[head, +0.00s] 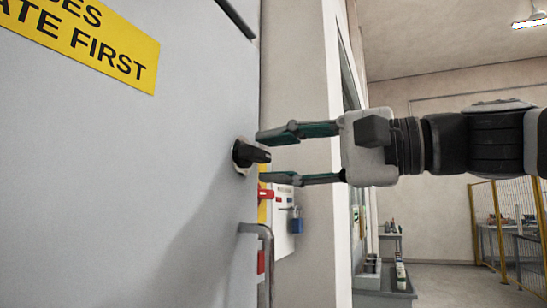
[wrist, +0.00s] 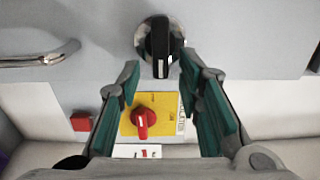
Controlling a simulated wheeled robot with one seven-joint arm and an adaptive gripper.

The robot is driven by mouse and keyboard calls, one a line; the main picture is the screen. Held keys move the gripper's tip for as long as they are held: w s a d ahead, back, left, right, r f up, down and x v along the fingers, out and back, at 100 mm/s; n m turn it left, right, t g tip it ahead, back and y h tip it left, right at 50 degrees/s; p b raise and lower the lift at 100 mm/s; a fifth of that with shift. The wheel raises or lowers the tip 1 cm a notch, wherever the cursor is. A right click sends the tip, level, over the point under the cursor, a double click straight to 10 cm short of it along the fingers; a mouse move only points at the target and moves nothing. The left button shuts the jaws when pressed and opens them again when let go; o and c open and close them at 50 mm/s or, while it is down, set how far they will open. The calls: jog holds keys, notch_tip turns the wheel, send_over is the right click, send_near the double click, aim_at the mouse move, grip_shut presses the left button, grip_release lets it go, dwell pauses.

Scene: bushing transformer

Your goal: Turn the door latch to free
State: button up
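The door latch is a black knob (head: 252,155) on a round plate on the grey door (head: 170,200). In the wrist view the black knob (wrist: 158,45) is at top centre, its grip upright with a white mark near its lower end. My gripper (head: 260,156) is open, coming from the right, one finger above and one below the knob's height in the head view. In the wrist view my gripper (wrist: 160,70) has its fingertips to either side of and just below the knob, with nothing between them. I cannot tell whether either finger touches the knob.
A metal door handle (head: 262,250) is below the knob; it also shows in the wrist view (wrist: 40,59). A red rotary switch (wrist: 144,118) on a yellow plate and a blue padlock (head: 297,226) are nearby. A yellow sign (head: 90,45) is on the door.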

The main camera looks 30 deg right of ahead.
jog(key=v, duration=1)
jog(key=shift+s+d, duration=0.2)
jog(key=shift+s, duration=0.15)
jog(key=shift+a, duration=0.1)
